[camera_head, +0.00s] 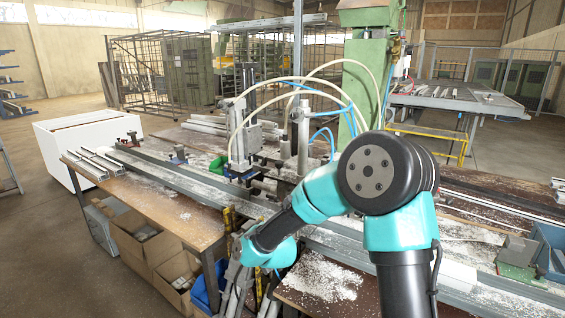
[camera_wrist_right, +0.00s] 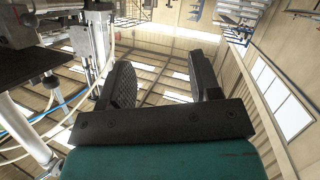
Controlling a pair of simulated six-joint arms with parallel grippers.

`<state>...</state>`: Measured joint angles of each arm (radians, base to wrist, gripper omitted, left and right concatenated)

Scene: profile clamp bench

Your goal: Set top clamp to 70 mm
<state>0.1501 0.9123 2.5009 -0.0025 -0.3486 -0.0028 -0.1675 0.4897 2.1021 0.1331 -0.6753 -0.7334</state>
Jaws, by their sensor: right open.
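The clamp unit (camera_head: 238,135) stands upright on the bench, a grey metal assembly with pale hoses and blue tubing. I cannot tell which of its parts is the top clamp, and no scale or 70 mm mark is readable. My right arm reaches in from the lower right and bends left in front of the bench. In the right wrist view my right gripper (camera_wrist_right: 160,62) is open, with nothing between its two dark fingers. Metal machine parts (camera_wrist_right: 97,38) stand to the left of the fingers there, apart from them. My left gripper is not in view.
Long metal profiles (camera_head: 165,172) lie along the bench, with loose profiles (camera_head: 97,165) at its left end. White chips (camera_head: 322,277) cover the near bench top. Cardboard boxes (camera_head: 150,255) stand below. A green machine column (camera_head: 363,85) rises behind.

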